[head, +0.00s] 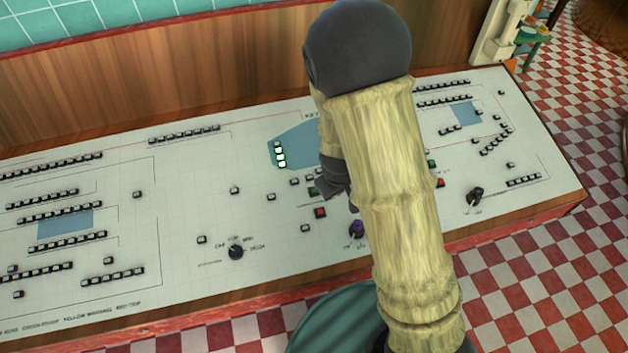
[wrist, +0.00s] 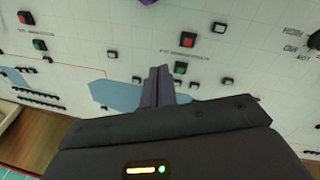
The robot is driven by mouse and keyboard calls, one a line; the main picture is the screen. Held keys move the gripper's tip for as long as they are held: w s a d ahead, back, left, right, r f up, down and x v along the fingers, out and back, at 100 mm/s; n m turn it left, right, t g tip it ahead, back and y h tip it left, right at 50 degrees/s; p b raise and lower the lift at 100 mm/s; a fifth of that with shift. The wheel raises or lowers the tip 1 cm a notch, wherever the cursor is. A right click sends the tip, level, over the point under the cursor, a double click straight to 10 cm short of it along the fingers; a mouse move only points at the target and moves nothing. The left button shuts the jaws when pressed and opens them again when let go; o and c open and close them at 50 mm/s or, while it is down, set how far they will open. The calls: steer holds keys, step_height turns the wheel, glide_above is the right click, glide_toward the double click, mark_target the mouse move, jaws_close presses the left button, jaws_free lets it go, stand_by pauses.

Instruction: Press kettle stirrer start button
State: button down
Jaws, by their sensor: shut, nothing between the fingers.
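A white control panel (head: 100,200) slopes in front of me. On it, a green button (head: 313,191) sits above a red button (head: 320,212), just left of my gripper (head: 343,194). A second green button (head: 432,163) and red button (head: 440,183) show right of my arm. In the wrist view, my gripper (wrist: 158,72) is shut and empty, its fingertips beside the nearer green button (wrist: 180,68). The nearer red button (wrist: 187,39) lies beyond. The other pair is at the upper left. I cannot read which is the stirrer start, nor tell whether the tips touch the panel.
A purple knob (head: 357,229) and black knobs (head: 236,252) (head: 475,196) stick up from the panel. Rows of small black-edged buttons (head: 185,134) cover it. A wooden backboard (head: 150,80) rises behind. Red-and-white checkered floor (head: 540,270) is open on the right.

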steer(key=w+a+f+n+t+h+p, duration=0.1)
steer(key=w+a+n+t+h+p, duration=0.3)
steer(key=n+p, duration=0.5)
steer(key=w+a+n+t, duration=0.1)
steer(key=a+n, duration=0.1)
steer(key=shift+w+a+f+n+t+h, duration=0.15)
steer(key=shift+w+a+n+t+h, duration=0.1)
steer(key=shift+w+n+t+h, duration=0.05)
steer(key=shift+f, duration=0.15)
steer(key=b, duration=0.6)
glide_above(314, 191)
steer(key=s, duration=0.2)
steer(key=f, duration=0.6)
steer(key=shift+w+a+f, duration=0.1)
steer(key=shift+a+f, duration=0.1)
steer(key=shift+w+a+f, duration=0.1)
steer(key=shift+w+f, duration=0.15)
steer(key=shift+f, duration=0.75)
steer(key=shift+w+f+b, duration=0.1)
steer(key=shift+f+b, duration=0.25)
steer(key=shift+f, duration=0.05)
